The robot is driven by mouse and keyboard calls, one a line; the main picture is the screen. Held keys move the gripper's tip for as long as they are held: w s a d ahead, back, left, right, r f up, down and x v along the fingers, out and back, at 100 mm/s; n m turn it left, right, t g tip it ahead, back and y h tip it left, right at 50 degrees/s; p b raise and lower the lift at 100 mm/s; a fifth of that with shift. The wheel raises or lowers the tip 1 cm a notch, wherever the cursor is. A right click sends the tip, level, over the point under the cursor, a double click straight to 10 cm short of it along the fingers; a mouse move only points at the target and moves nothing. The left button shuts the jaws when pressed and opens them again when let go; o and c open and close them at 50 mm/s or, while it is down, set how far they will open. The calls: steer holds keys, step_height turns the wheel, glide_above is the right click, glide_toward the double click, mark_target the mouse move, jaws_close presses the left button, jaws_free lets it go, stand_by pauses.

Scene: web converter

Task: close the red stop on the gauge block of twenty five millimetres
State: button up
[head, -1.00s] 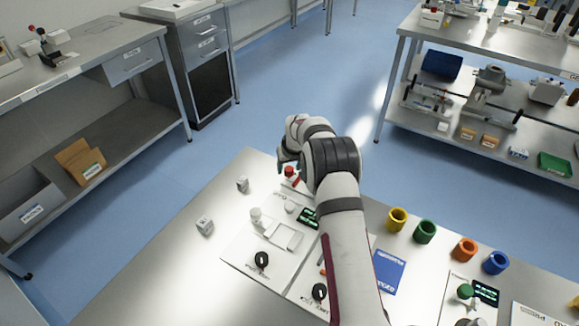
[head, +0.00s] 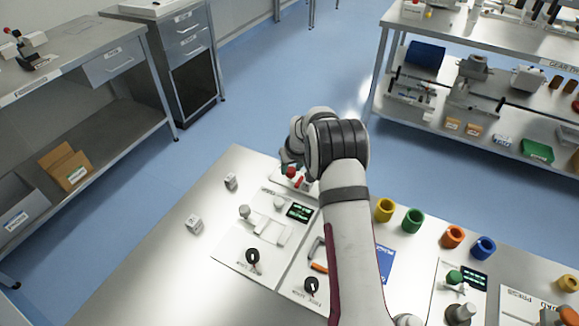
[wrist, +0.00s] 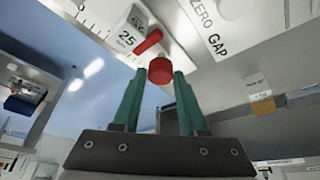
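The red stop shows in the wrist view as a red round knob (wrist: 161,71) and a short red bar (wrist: 149,41). A pale block marked 25 (wrist: 128,38) stands close to the bar; I cannot tell whether they touch. My gripper (wrist: 160,76) has its two green fingertips on either side of the knob, about a knob's width apart. Whether they press on it is unclear. In the head view the red knob (head: 291,170) shows beside my wrist, and my arm covers part of the fixture.
A plate marked ZERO GAP (wrist: 222,28) lies by the stop. Two loose pale blocks, one farther (head: 231,181) and one nearer (head: 194,223), stand on the bench left of the panel (head: 235,248). Colored cups, including a yellow one (head: 384,209), stand right of my arm.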

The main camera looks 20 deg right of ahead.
steer(key=o, duration=0.3)
steer(key=shift+o, duration=0.2)
steer(key=v, duration=1.5)
steer(key=shift+r, duration=0.4)
steer(key=shift+c, duration=0.5)
steer(key=w+f+n, duration=0.1)
steer(key=w+n, duration=0.1)
steer(key=w, duration=0.1)
steer(key=w+a+f+n+y, duration=0.1)
steer(key=w+f+n, duration=0.1)
steer(key=w, duration=0.1)
steer(key=w+f+n+g, duration=0.1)
steer(key=w+f, duration=0.1)
steer(key=w, duration=0.1)
steer(key=shift+a+f+n+y, duration=0.1)
steer(key=shift+a+n+y, duration=0.15)
steer(key=shift+n+y, duration=0.15)
jaws_close()
steer(key=x, duration=1)
steer(key=shift+s+a+f, duration=0.15)
steer(key=shift+s+d, duration=0.4)
steer(key=shift+s, duration=0.2)
steer(key=shift+s+d, duration=0.35)
steer(key=shift+s, duration=0.2)
steer(key=shift+s+d, duration=0.3)
steer(key=shift+s, duration=0.25)
